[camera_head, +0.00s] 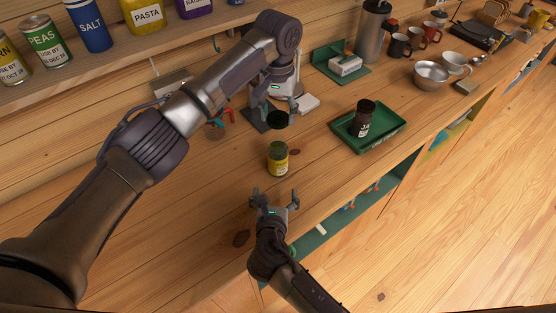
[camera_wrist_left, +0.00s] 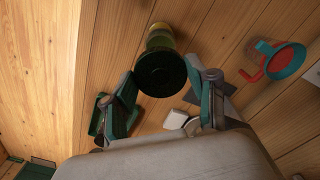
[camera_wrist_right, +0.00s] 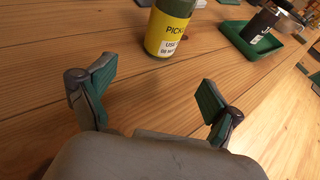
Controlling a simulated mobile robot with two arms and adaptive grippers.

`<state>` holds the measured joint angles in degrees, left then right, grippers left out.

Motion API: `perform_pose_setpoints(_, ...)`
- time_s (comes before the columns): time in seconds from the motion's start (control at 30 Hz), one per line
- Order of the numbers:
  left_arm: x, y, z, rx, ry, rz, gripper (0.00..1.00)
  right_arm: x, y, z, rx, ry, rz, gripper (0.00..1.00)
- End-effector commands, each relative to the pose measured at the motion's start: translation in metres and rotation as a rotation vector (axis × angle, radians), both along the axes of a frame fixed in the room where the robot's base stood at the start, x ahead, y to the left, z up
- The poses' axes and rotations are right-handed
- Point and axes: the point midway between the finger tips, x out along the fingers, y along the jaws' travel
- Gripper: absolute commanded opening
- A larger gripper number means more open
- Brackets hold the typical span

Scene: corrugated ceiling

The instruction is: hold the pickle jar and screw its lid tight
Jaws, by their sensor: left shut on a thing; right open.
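The pickle jar (camera_head: 278,160), green with a yellow label, stands upright on the wooden counter. It also shows in the right wrist view (camera_wrist_right: 168,32), and partly behind the lid in the left wrist view (camera_wrist_left: 160,36). The dark round lid (camera_head: 277,121) is off the jar and appears above it; it shows large in the left wrist view (camera_wrist_left: 162,73). My left gripper (camera_head: 282,107) is shut on the lid, its fingers at both sides. My right gripper (camera_head: 274,194) is open and empty, low in front of the jar, fingers pointing toward it and apart from it.
A green tray (camera_head: 392,138) with a dark jar (camera_head: 362,118) stands right of the pickle jar. Mugs (camera_head: 400,46), a metal bowl (camera_head: 430,75) and a tall flask (camera_head: 371,32) are farther back right. Cans (camera_head: 90,25) line a shelf at upper left.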

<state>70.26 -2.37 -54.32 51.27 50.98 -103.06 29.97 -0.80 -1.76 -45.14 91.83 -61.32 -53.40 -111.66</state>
Motion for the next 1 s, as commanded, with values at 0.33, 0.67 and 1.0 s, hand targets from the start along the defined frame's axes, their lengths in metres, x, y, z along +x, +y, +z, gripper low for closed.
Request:
perform_pose_setpoints(0.33,0.000,0.000,0.000,0.000,0.000,0.000,0.43,0.023,-0.002,0.001,0.003,-0.001,-0.003,0.91)
perform_pose_setpoints(0.67,0.000,0.000,0.000,0.000,0.000,0.000,0.43,0.087,-0.005,0.001,0.003,0.000,-0.003,0.91)
perform_pose_setpoints(1.0,0.000,0.000,0.000,0.000,0.000,0.000,0.43,0.127,-0.008,-0.003,0.003,0.003,-0.002,0.91)
